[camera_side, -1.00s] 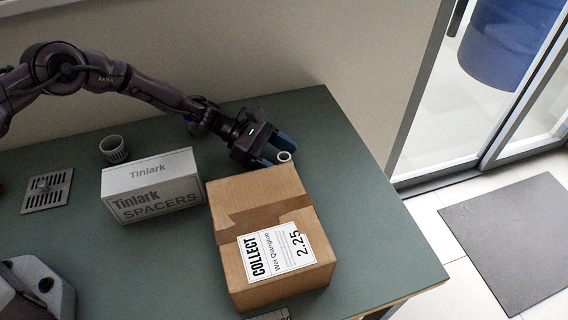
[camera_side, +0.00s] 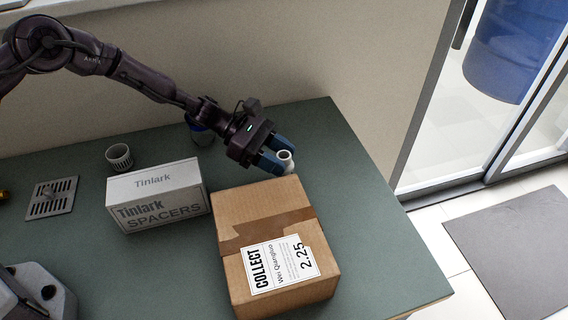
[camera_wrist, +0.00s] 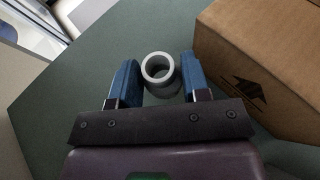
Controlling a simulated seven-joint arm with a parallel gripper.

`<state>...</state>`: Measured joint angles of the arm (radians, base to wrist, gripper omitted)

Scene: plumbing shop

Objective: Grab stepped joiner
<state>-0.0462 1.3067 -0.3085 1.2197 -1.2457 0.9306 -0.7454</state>
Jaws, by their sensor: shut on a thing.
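The stepped joiner (camera_side: 288,165) is a small white pipe piece with a round open end facing up. It stands at the far right of the green bench, just behind the cardboard box. My gripper (camera_side: 281,167) reaches it from the upper left, and its blue fingers are shut on it. In the wrist view the joiner (camera_wrist: 163,88) sits between the two fingers of my gripper (camera_wrist: 159,74), with its open end towards the camera. Its lower end is hidden, and I cannot tell whether it touches the bench.
The taped cardboard box (camera_side: 231,265) stands close in front of my gripper. A blue object (camera_side: 203,136) is partly behind my arm. The right bench is clear.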

